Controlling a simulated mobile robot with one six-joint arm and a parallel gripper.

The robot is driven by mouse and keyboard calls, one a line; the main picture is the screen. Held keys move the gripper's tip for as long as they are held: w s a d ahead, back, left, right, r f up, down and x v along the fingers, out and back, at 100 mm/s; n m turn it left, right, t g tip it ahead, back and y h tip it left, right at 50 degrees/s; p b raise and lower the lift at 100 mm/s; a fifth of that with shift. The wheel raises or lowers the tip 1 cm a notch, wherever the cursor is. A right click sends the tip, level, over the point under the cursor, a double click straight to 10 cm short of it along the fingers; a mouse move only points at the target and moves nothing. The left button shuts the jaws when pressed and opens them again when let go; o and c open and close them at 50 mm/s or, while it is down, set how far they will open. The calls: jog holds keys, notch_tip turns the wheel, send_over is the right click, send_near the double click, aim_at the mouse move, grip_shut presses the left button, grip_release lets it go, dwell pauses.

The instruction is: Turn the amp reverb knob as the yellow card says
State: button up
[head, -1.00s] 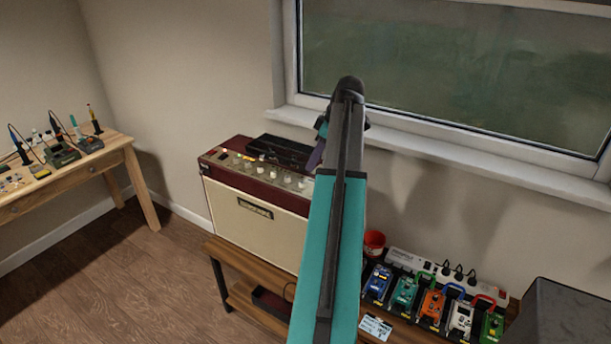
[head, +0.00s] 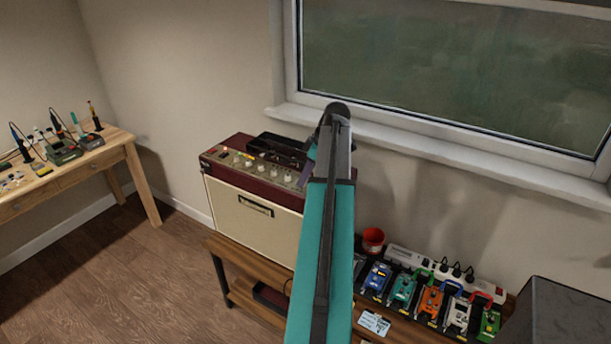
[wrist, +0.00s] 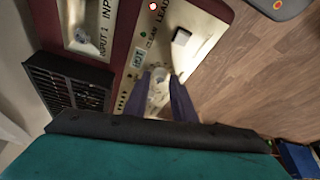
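The dark red and cream amp (head: 253,215) stands on a low wooden shelf in the head view, with a row of pale knobs (head: 262,168) along its top panel. My gripper (head: 306,178) is at the right end of that panel, partly hidden by my arm. In the wrist view my gripper (wrist: 162,77) points at the panel, its two purple-grey fingers apart. A pale round knob (wrist: 157,92) shows between them; I cannot tell whether they touch it. I cannot read this knob's label. I cannot clearly make out the yellow card.
A black tray (head: 280,149) lies on the amp's top behind the knobs. Several pedals (head: 404,289), a red cup (head: 373,239) and a white card (head: 375,322) are to the right of my arm. A workbench (head: 75,170) with tools stands at left. The floor between is clear.

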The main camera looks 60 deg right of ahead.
jog(key=shift+c, duration=0.3)
grip_shut()
jog(key=shift+d, duration=0.15)
jog(key=shift+a+m, duration=0.2)
jog(key=shift+m, duration=0.1)
